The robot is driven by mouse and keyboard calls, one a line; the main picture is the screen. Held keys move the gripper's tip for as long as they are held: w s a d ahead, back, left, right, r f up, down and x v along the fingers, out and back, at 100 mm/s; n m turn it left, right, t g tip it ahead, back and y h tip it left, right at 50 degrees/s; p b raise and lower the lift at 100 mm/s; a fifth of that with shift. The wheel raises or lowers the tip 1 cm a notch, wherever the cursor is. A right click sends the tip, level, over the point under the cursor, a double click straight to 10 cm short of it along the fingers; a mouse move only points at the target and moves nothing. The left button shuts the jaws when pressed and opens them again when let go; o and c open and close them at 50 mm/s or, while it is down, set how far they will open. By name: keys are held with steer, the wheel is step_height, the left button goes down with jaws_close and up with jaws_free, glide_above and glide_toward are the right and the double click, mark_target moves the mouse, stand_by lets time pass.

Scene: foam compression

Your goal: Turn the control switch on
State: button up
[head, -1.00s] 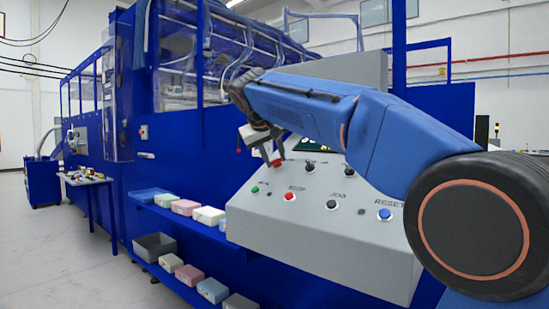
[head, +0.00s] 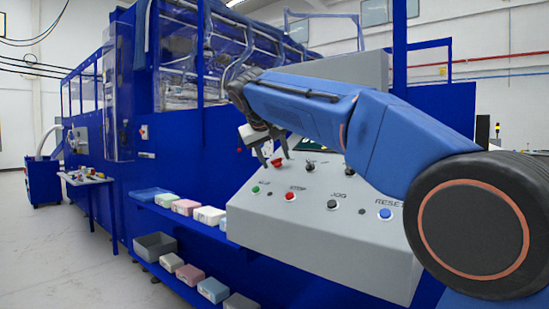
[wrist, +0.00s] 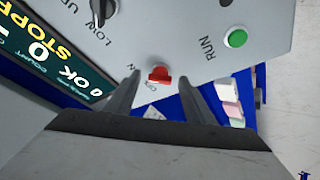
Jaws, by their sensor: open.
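The control switch is a red knob with partly hidden lettering on the grey panel. It shows in the head view (head: 277,162) and, between my finger tips in the picture, in the wrist view (wrist: 159,75). My gripper (head: 276,152) is open and empty, pointing down at the panel over the switch. In the wrist view one finger lies to each side of the red knob, with a visible gap on both sides. I cannot tell how far the tips are above the panel.
The grey panel (head: 310,235) also carries a green RUN button (wrist: 235,38), a red STOP button (head: 289,196), a black JOG button (head: 332,205), a blue RESET button (head: 385,214) and a black selector (wrist: 103,10). A screen (wrist: 42,50) reads "STOPP", cut off. Shelves with foam blocks (head: 209,215) stand left.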

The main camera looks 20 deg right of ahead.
steer(key=v, duration=1.7)
steer(key=shift+a+r, duration=0.1)
steer(key=shift+s, duration=0.15)
